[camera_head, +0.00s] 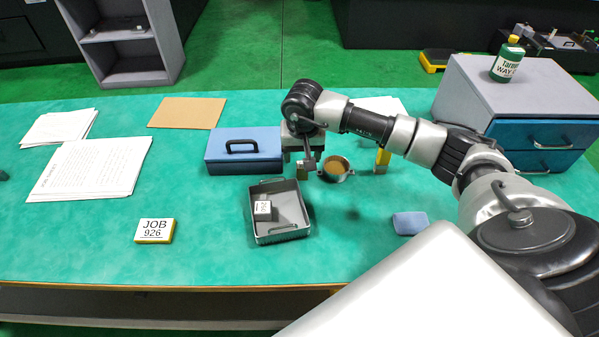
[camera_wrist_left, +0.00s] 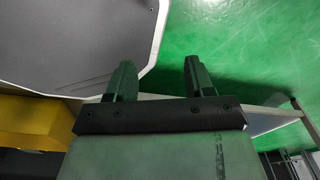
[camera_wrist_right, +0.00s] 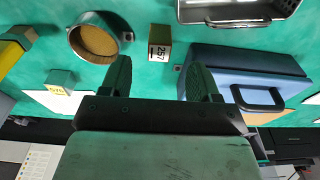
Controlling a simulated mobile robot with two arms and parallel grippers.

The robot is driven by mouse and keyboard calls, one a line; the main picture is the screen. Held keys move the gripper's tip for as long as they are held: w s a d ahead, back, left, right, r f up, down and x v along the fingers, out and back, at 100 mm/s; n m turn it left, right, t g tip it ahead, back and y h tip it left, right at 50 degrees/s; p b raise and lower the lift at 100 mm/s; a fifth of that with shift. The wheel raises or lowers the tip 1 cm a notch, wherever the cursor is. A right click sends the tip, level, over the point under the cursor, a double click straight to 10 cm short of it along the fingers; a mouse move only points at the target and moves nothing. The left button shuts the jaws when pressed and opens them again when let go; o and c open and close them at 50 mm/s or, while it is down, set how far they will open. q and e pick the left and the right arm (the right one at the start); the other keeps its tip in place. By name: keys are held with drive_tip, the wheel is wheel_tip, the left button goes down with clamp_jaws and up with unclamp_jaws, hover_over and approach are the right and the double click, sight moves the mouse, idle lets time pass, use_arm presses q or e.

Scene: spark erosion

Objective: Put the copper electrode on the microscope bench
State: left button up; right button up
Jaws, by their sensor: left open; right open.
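A small brownish block (camera_head: 302,173) stands on the green table between the blue box and the round dish. In the right wrist view the block (camera_wrist_right: 160,42) has a metallic brown-gold side and a white label reading 257; it may be the copper electrode. My right gripper (camera_head: 306,158) is above and close to it. In its wrist view the right gripper (camera_wrist_right: 160,72) is open and empty, with the block just beyond its fingertips. My left gripper (camera_wrist_left: 158,72) is open and empty, away from the table. I cannot identify the microscope bench.
A grey tray (camera_head: 290,233) holding a labelled block (camera_head: 263,211) lies in front. The blue box (camera_head: 225,163), round dish (camera_head: 350,176) and yellow block (camera_head: 382,160) stand nearby. A drawer cabinet (camera_head: 515,90) is at right. The table's front left is mostly clear around a JOB 926 sign (camera_head: 154,231).

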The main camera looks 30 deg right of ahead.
sight(302, 165)
drive_tip(key=shift+f, duration=0.65)
drive_tip(key=shift+w+f, duration=0.1)
drive_tip(key=shift+f, duration=0.35)
drive_tip(key=f, duration=0.1)
drive_tip(key=f+p, duration=0.1)
drive_tip(key=f, duration=0.1)
drive_tip(key=w+f, duration=0.1)
drive_tip(key=shift+d+f, duration=0.35)
use_arm(q)
drive_tip(key=shift+a+r, duration=0.4)
drive_tip(key=shift+r, duration=0.25)
use_arm(e)
drive_tip(key=c, duration=0.4)
use_arm(q)
drive_tip(key=shift+d, duration=0.3)
use_arm(e)
clamp_jaws()
